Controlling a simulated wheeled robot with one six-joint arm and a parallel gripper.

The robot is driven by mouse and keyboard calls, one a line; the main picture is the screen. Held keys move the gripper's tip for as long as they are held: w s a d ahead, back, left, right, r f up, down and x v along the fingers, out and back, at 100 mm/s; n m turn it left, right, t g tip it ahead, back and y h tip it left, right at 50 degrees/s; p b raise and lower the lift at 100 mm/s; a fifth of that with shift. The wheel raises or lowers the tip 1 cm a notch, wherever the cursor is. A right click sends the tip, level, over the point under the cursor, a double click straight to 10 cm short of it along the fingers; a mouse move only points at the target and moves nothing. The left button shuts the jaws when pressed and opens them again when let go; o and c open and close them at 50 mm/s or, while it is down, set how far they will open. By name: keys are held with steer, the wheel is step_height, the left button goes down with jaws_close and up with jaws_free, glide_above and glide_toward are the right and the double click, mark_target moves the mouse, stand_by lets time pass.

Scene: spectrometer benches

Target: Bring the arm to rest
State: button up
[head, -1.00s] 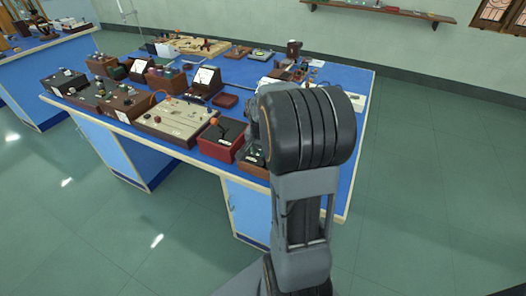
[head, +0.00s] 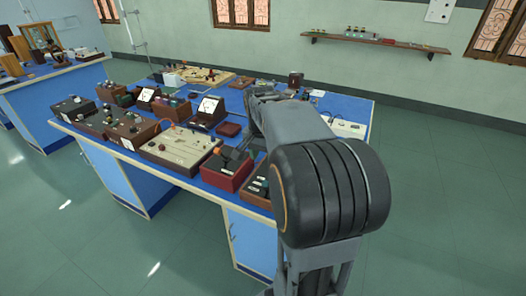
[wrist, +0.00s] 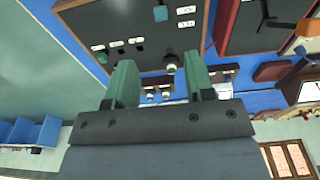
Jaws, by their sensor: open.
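My gripper shows in the wrist view (wrist: 157,80), with two green fingers held apart and nothing between them. Beyond the fingers is a dark box with white labels and knobs (wrist: 150,30) on the blue bench top. In the head view my arm rises in front of the bench and reaches over it; its large dark joint hides part of the bench's right front.
The blue-topped bench (head: 345,112) carries several instruments, including a beige panel box (head: 180,147), a red box with a lever (head: 227,170) and a meter (head: 208,112). A second bench (head: 60,80) stands at left. A wall shelf (head: 375,41) is behind. Green floor is free at right.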

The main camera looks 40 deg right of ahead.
steer(key=shift+a+r, duration=0.1)
steer(key=shift+r, duration=0.5)
steer(key=s+a+f+n+t+p, duration=0.1)
steer(key=s+a+n, duration=0.4)
steer(key=a, duration=0.3)
steer(key=s+a+f+n+t+y+p, duration=0.1)
steer(key=s+a+n+t+p, duration=0.1)
steer(key=s+a+n, duration=0.3)
steer(key=a+n, duration=0.2)
steer(key=a, duration=0.2)
steer(key=shift+s+n, duration=0.15)
steer(key=shift+n, duration=0.15)
steer(key=shift+f, duration=0.1)
stand_by(5.3)
